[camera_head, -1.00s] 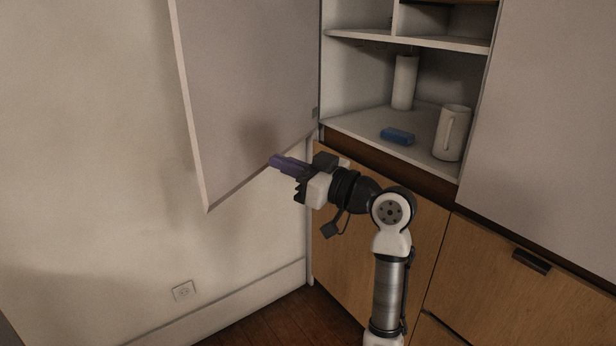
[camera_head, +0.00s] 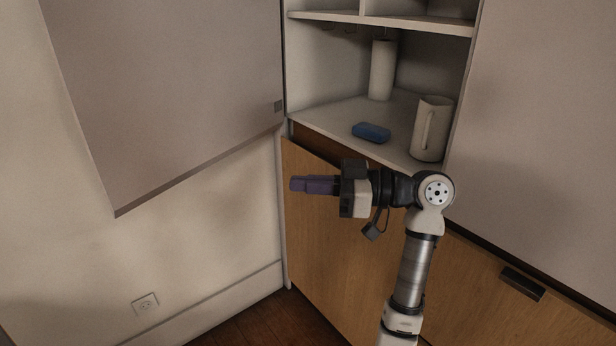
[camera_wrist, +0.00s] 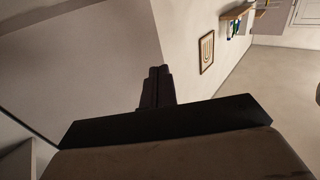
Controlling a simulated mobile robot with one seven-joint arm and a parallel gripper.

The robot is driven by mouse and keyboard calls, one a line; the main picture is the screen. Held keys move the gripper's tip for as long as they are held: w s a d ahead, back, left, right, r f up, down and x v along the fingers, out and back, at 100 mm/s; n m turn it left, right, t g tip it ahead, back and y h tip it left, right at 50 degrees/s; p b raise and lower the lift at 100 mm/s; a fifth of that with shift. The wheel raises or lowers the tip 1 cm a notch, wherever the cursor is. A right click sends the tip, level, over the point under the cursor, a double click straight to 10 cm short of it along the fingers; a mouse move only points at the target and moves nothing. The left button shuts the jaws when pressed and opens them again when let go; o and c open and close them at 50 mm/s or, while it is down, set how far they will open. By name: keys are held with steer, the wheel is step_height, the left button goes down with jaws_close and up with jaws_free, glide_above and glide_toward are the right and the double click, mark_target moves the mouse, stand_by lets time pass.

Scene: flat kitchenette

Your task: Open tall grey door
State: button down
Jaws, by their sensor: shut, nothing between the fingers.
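The tall grey door (camera_head: 180,90) stands swung wide open at the left, hinged at the left side of the cupboard (camera_head: 340,75) and lying near the left wall. Its grey surface also fills the left of the wrist view (camera_wrist: 85,60). My gripper (camera_head: 293,184) is shut and empty, pointing left. In the head view it shows below and right of the door's lower edge, in front of the wooden lower cabinet, with a visible gap to the door. Its fingers also show in the wrist view (camera_wrist: 158,72).
The open cupboard holds a paper roll (camera_head: 382,70), a blue sponge-like block (camera_head: 371,132) and a white pitcher (camera_head: 432,129). Another grey panel (camera_head: 555,130) stands at the right. A wooden lower cabinet (camera_head: 330,235) is below. Floor (camera_head: 265,322) shows at the bottom.

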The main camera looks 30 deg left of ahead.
steer(key=p+x, duration=0.2)
steer(key=x, duration=0.8)
steer(key=shift+a+p, duration=0.35)
steer(key=shift+a, duration=0.05)
steer(key=m+t+y, duration=0.1)
steer(key=m+t, duration=0.1)
steer(key=t, duration=0.1)
glide_toward(133, 167)
steer(key=s+a+r, duration=0.3)
steer(key=s+a, duration=0.1)
steer(key=s, duration=0.1)
steer(key=shift+s+d+r, duration=0.2)
steer(key=shift+d+r, duration=0.05)
steer(key=shift+d+b, duration=0.1)
steer(key=shift+b, duration=0.2)
